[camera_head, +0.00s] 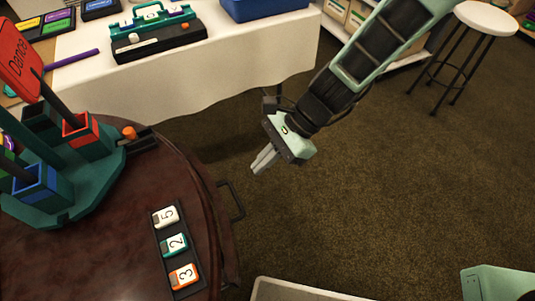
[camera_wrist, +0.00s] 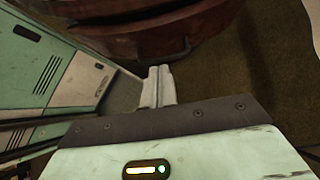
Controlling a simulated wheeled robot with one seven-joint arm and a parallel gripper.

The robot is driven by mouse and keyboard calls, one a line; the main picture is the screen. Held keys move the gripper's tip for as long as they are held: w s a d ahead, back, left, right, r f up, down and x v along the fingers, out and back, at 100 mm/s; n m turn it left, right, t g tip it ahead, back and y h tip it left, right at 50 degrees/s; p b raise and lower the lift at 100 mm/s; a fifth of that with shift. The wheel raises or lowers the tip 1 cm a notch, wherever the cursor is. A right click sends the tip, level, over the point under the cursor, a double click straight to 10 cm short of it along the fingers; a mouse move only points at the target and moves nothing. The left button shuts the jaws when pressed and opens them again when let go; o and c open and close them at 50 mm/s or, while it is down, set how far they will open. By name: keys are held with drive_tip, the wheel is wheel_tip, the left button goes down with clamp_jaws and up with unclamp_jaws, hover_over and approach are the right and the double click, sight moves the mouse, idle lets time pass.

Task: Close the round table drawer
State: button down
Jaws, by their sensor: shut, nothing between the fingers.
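The round table (camera_head: 110,235) has a dark reddish-brown top and fills the lower left of the head view. Its curved drawer front (camera_head: 222,225) shows along the table's right edge, with a dark bar handle (camera_head: 232,201) sticking out to the right. How far the drawer stands out is hard to tell. My gripper (camera_head: 257,169) is shut and empty, above and to the right of the handle in the head view, apart from it. In the wrist view the shut fingers (camera_wrist: 159,72) point toward the table's curved side (camera_wrist: 150,35) and a dark handle (camera_wrist: 182,48).
On the table are a black strip with number tiles (camera_head: 176,245) and a green stand with coloured boxes (camera_head: 75,170). A white-clothed table (camera_head: 190,75) stands behind, and a stool (camera_head: 487,18) at the back right. Carpeted floor (camera_head: 400,190) is clear to the right.

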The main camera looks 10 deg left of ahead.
drive_tip(key=s+a+f, duration=0.2)
drive_tip(key=s+a, duration=0.1)
drive_tip(key=s+a+f, duration=0.1)
drive_tip(key=a+f, duration=0.1)
drive_tip(key=shift+s+a, duration=0.25)
drive_tip(key=shift+s, duration=0.05)
drive_tip(key=shift+s+a, duration=0.2)
drive_tip(key=shift+a, duration=0.05)
